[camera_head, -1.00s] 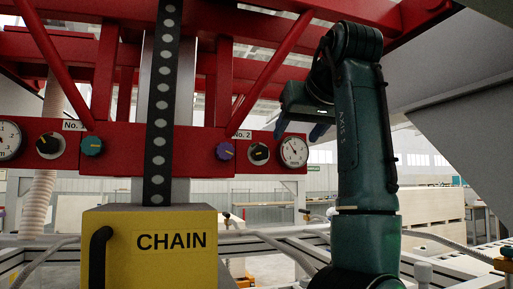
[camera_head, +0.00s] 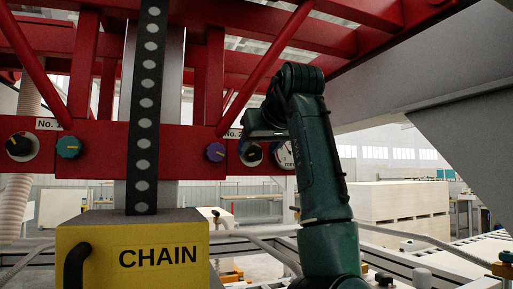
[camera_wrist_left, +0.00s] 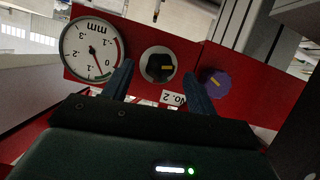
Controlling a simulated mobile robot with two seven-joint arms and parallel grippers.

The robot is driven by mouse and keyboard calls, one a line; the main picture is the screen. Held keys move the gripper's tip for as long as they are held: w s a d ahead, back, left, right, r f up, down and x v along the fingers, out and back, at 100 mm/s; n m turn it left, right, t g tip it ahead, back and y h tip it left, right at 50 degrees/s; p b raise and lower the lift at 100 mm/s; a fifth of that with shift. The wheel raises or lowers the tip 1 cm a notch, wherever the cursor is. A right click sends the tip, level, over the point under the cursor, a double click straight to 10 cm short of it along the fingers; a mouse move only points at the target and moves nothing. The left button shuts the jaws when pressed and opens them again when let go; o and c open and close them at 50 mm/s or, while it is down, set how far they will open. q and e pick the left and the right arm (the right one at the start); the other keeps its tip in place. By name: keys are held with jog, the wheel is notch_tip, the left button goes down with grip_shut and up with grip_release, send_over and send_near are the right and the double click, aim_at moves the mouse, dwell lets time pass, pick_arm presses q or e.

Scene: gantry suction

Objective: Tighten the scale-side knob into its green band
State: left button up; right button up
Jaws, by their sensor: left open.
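The black knob (camera_head: 250,155) with a yellow pointer sits on a pale round plate on the red panel, between a purple knob (camera_head: 215,152) and a round mm dial (camera_head: 284,155). The arm partly covers the dial in the head view. In the left wrist view the dial (camera_wrist_left: 84,48), black knob (camera_wrist_left: 157,67) and purple knob (camera_wrist_left: 215,83) appear upside down. Contact cannot be told. My right gripper is not in view.
A second black knob (camera_head: 19,146) and a teal knob (camera_head: 69,147) sit at the panel's left, by the No. 1 label. A yellow CHAIN box (camera_head: 130,250) and black perforated strip (camera_head: 147,110) stand left of my arm. Red beams (camera_head: 270,65) cross above.

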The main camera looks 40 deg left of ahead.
aim_at(253, 154)
pick_arm(q)
jog(key=shift+x, duration=1.3)
jog(key=shift+c, duration=0.4)
jog(key=c, duration=0.9)
